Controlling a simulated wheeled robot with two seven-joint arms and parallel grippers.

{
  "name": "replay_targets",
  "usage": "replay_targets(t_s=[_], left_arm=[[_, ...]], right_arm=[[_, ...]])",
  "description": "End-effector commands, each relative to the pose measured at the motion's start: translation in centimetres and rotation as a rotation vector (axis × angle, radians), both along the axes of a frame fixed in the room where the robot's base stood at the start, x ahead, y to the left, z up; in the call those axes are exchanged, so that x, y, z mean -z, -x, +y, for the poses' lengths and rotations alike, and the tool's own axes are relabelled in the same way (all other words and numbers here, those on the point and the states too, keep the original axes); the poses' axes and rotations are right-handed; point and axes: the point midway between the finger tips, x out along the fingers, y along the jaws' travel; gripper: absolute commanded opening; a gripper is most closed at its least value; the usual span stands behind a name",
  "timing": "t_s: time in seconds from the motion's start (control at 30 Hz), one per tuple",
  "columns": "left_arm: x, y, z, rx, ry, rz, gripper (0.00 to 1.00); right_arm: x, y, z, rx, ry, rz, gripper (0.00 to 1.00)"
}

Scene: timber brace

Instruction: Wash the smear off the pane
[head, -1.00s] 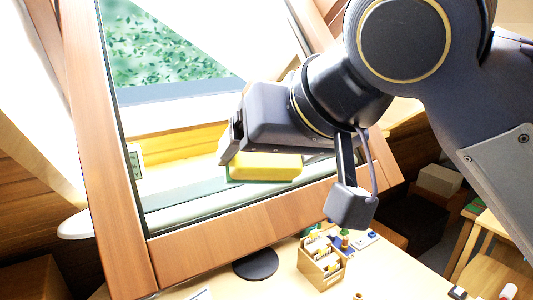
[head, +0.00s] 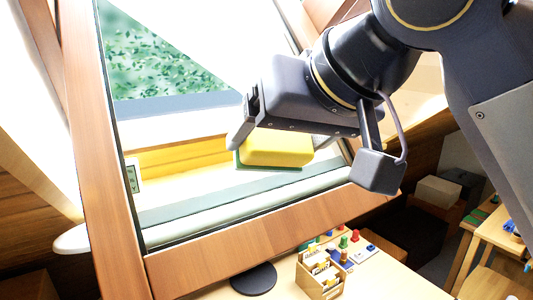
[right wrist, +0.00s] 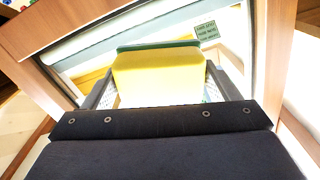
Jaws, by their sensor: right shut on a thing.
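The pane (head: 190,190) is clear glass in a tilted wooden window frame (head: 105,200). I cannot make out a smear on it. My right gripper (head: 245,130) is shut on a yellow sponge (head: 278,149) with a green scrub side, in front of the lower right part of the pane. In the right wrist view the sponge (right wrist: 158,75) sits between the two fingers, green side away from the camera, towards the glass. I cannot tell whether it touches the glass. My left gripper is not in view.
A small green label (head: 132,176) is at the pane's left edge. Below the frame, a table (head: 375,285) holds a wooden card box (head: 318,277), small coloured pieces and a dark round disc (head: 254,279). Shelves and boxes (head: 437,190) stand at the right.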

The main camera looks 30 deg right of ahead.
Motion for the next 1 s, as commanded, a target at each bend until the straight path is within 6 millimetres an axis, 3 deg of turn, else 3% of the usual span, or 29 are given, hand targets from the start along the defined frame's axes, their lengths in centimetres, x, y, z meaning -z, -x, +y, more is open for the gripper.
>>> replay_targets(t_s=[0.2,0.47,0.67,1.0], left_arm=[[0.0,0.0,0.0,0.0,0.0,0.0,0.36],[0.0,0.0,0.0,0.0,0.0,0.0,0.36],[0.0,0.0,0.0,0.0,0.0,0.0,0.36],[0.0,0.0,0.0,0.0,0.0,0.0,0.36]], right_arm=[[-3.1,-3.4,-3.1,-0.005,-0.006,-0.004,0.58],[-4.5,-5.8,-5.5,0.006,-0.001,0.004,0.58],[-4.2,-6.6,-5.9,0.011,0.003,0.009,0.58],[-1.8,-9.1,-5.7,0.01,0.002,0.01,0.58]])
